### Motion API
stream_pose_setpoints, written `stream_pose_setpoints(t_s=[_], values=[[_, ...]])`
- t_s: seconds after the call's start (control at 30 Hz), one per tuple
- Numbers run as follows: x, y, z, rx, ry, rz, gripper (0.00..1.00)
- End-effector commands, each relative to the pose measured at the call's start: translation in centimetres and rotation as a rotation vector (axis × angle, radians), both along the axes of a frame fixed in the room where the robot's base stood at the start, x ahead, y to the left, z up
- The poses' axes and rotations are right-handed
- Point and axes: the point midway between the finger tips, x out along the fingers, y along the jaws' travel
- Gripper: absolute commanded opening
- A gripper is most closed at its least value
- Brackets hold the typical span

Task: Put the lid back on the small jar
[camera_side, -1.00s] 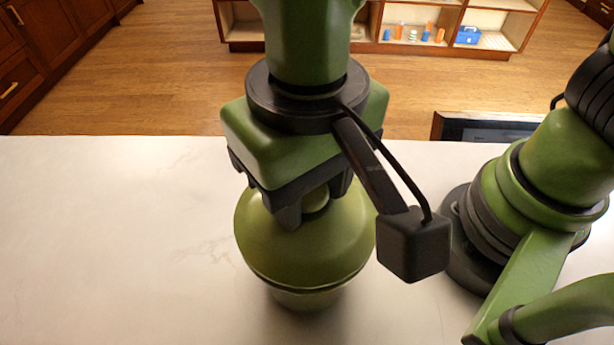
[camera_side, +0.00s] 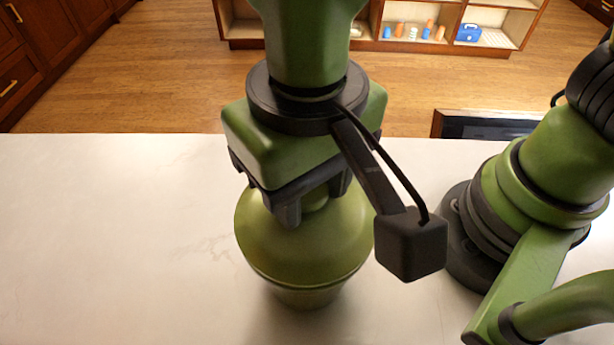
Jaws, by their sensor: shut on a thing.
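The green domed lid (camera_side: 305,245) is in the middle of the side view, directly under my gripper (camera_side: 315,203). My gripper points down and its dark fingers are shut on the knob at the lid's top. The small green jar (camera_side: 307,297) shows just below the lid's rim, standing on the counter. The lid looks level and sits over the jar's mouth, with its rim wider than the jar. Most of the jar is hidden by the lid, so I cannot tell whether the lid rests fully on it.
The pale marble counter (camera_side: 110,240) is clear to the left of the jar. A dark-framed panel (camera_side: 485,124) stands at the counter's far edge on the right. Shelves (camera_side: 400,47) with small items are beyond, across the wooden floor.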

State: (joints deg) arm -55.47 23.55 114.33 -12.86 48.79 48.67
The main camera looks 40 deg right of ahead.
Motion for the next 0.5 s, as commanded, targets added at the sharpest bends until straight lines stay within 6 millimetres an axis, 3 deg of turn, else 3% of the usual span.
stream_pose_setpoints(t_s=[0.23, 0.27, 0.3, 0.4, 0.5], values=[[0.00, 0.00, 0.01, 0.000, 0.000, 0.000, 0.00], [0.00, 0.00, 0.01, 0.000, 0.000, 0.000, 0.43], [0.00, 0.00, 0.01, 0.000, 0.000, 0.000, 0.52], [0.00, 0.00, 0.01, 0.000, 0.000, 0.000, 0.71], [0.00, 0.00, 0.01, 0.000, 0.000, 0.000, 0.71]])
